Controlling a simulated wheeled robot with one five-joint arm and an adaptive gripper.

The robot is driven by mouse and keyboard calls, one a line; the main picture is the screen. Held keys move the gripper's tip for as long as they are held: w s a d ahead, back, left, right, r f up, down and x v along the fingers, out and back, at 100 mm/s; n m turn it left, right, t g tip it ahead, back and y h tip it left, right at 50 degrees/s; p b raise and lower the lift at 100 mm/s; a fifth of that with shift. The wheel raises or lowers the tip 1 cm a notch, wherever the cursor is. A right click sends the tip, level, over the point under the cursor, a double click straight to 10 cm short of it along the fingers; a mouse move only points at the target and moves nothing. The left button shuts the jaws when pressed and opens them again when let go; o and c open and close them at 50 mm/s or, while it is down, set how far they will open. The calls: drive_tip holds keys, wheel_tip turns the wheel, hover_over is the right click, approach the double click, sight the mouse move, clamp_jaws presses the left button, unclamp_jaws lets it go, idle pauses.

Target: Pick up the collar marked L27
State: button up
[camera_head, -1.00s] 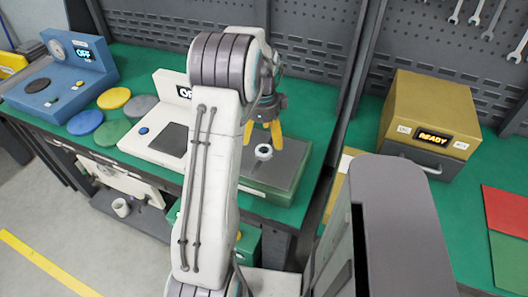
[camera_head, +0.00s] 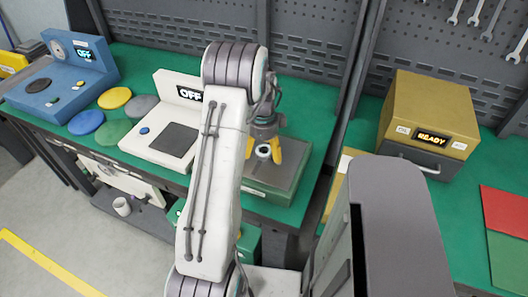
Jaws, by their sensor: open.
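A small white ring-shaped collar (camera_head: 264,152) sits on top of the green and grey box (camera_head: 286,180) on the left bench. No marking can be read on it at this size. My gripper (camera_head: 265,157), with yellow fingers, is open and points down right over the collar. Its fingers are on either side of the collar, and I cannot tell whether they touch it. My arm hides part of the box's left side.
A white device (camera_head: 150,145) reading OFF and a blue device (camera_head: 68,80) reading OFF stand left on the bench, with coloured discs (camera_head: 114,98) between them. A yellow box (camera_head: 428,115) reading READY stands right. A white cup (camera_head: 121,206) is on the lower shelf.

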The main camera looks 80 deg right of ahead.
drive_tip(key=shift+c, duration=0.4)
drive_tip(key=c, duration=1.3)
drive_tip(key=shift+o, duration=0.2)
drive_tip(key=shift+r, duration=0.1)
